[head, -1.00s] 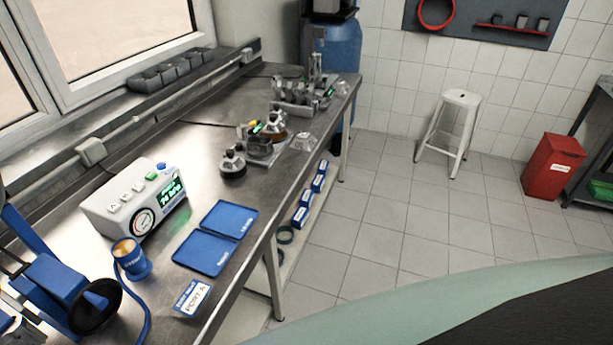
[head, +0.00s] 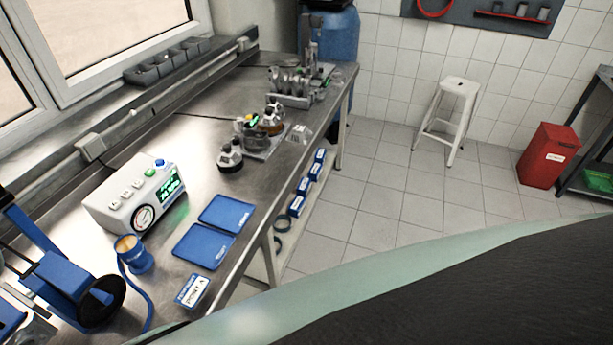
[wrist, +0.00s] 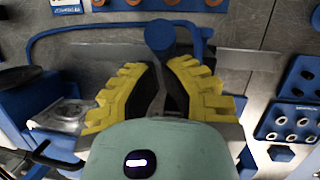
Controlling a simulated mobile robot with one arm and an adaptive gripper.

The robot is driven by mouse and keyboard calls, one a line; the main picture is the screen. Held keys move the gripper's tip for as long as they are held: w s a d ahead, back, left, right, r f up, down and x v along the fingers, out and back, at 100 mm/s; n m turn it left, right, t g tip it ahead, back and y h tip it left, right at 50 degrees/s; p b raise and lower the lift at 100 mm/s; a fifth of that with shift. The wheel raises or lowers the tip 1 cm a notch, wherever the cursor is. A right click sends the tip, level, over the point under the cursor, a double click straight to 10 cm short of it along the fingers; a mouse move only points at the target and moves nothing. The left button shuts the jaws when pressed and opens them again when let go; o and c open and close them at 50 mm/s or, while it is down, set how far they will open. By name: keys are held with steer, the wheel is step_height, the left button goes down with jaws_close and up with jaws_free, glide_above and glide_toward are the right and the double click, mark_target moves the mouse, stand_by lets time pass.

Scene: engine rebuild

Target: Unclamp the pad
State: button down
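My gripper (wrist: 163,72) has yellow-backed fingers with dark inner pads. In the wrist view they stand apart, with a gap between them, and point at a round blue knob (wrist: 160,34). A thin grey piece shows between the fingers below the knob; I cannot tell whether they touch it. The knob is in front of a blue frame (wrist: 95,30). A grey metal part (wrist: 62,116) lies left of the fingers. I cannot pick out the pad or its clamp for certain. In the head view, a blue fixture with a black disc (head: 99,303) stands at lower left; my gripper is out of view there.
On the steel bench, a gauge box (head: 135,197) stands behind a blue cup (head: 134,253), blue trays (head: 203,246) and a label card (head: 193,291). Metal assemblies (head: 262,140) stand farther back. A blue panel with rings (wrist: 293,123) is at right in the wrist view.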

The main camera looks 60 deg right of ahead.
steer(key=p, duration=0.2)
steer(key=s+t+p, duration=0.1)
steer(key=shift+s+d+r+p, duration=0.2)
steer(key=shift+r+p, duration=0.1)
steer(key=shift+p, duration=0.1)
steer(key=shift+s+f+t+p, duration=0.3)
steer(key=shift+s+f+p, duration=0.1)
steer(key=shift+p, duration=0.25)
steer(key=shift+s+d+f, duration=0.1)
steer(key=shift+s+f, duration=0.15)
steer(key=shift+w+r, duration=0.1)
steer(key=shift+w, duration=0.15)
step_height(320, 180, up, 12)
steer(key=w+a+b, duration=0.1)
steer(key=a+b, duration=0.1)
steer(key=b, duration=0.2)
steer(key=shift+w+a+r, duration=0.2)
steer(key=shift+w+a, duration=0.1)
steer(key=shift+a, duration=0.05)
